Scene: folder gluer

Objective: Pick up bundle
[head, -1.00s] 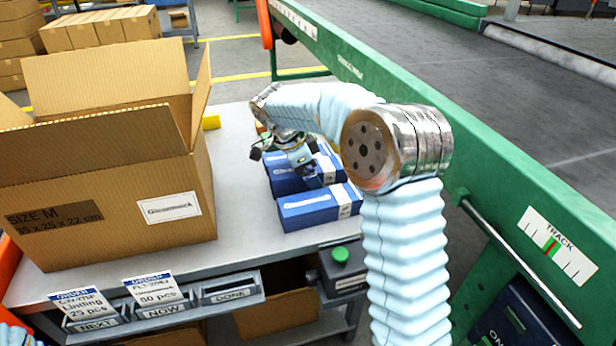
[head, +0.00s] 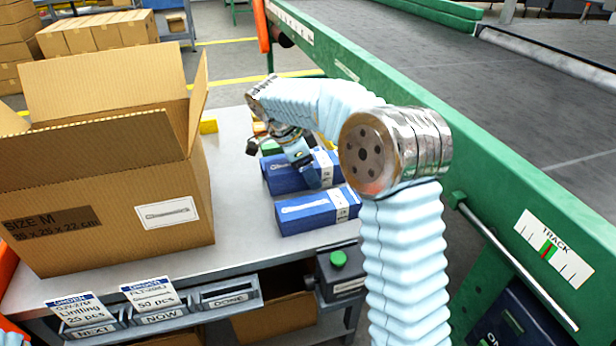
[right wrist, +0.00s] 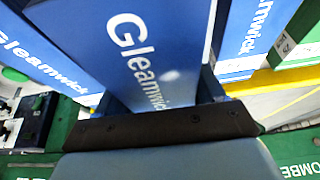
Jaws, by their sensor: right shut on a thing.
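Two blue bundles with white bands lie on the grey table in the head view: a far bundle (head: 282,179) and a near bundle (head: 314,211). My right gripper (head: 306,169) reaches down from behind and is shut on the far bundle. In the right wrist view, the blue bundle (right wrist: 150,50) marked "Gleamwick" sits between the fingers, its lower end hidden by the dark gripper edge. Whether it is clear of the table I cannot tell. Other blue bundles show to its left (right wrist: 40,55) and right (right wrist: 246,40).
An open cardboard box (head: 105,205) stands on the table left of the bundles. The green machine frame (head: 480,160) runs along the right. Order cards and small bins (head: 160,310) line the front edge. A green button box (head: 340,265) sits below the edge.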

